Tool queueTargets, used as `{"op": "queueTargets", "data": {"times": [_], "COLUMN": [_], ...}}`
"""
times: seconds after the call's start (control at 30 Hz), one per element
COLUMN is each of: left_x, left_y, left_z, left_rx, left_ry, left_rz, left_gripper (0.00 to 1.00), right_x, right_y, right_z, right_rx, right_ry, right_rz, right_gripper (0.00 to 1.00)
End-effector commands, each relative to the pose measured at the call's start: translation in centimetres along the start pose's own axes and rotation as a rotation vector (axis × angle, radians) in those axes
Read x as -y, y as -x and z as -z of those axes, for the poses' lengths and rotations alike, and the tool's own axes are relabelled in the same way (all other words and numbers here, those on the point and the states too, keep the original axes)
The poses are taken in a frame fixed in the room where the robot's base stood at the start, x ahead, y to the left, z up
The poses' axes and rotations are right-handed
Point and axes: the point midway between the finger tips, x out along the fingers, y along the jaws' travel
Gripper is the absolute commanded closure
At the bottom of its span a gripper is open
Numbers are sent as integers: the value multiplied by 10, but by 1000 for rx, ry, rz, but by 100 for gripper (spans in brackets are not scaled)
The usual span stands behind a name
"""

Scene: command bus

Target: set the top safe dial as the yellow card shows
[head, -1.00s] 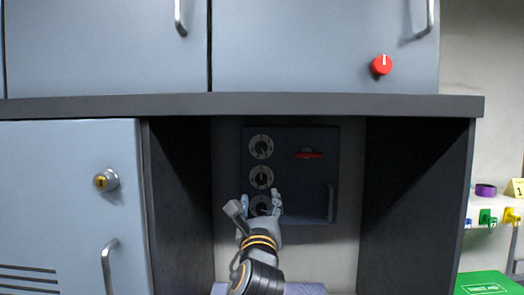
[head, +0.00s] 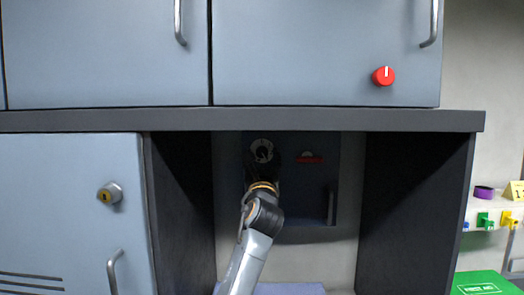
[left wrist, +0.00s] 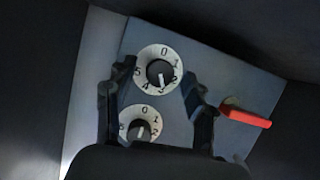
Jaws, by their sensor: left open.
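The dark safe (head: 318,190) sits in the recess under the shelf. Its top dial (head: 262,150) shows just above my left gripper (head: 262,168). In the left wrist view the top dial (left wrist: 158,72) has a white ring numbered 0 to 5, and its knob's white mark points at about 3. The gripper's open fingers (left wrist: 148,92) straddle the view of this dial, apart from its knob. The middle dial (left wrist: 140,125) is below, partly hidden; the lowest dial is hidden. A yellow card (head: 517,190) with a 1 stands at the right edge, partly cut off. My right gripper is not in view.
A red bar (left wrist: 246,118) sticks out from the safe right of the dials. The recess has dark side walls, and the shelf edge (head: 300,120) runs above. A green first aid box (head: 485,283) is at the lower right. A red knob (head: 383,76) is on the upper cabinet.

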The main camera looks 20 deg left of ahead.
Motion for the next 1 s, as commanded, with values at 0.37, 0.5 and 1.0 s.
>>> {"op": "queueTargets", "data": {"times": [0.37,0.5,1.0], "left_x": [0,0,0], "left_y": [-11,-11,-10], "left_z": [1,0,1], "left_rx": [-1,-1,-1], "left_ry": [0,1,22], "left_rz": [1,1,-8], "left_gripper": [46,56,100], "right_x": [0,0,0], "right_y": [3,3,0], "right_z": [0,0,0], "right_rx": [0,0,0], "right_ry": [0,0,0], "right_rz": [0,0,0], "right_gripper": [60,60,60]}}
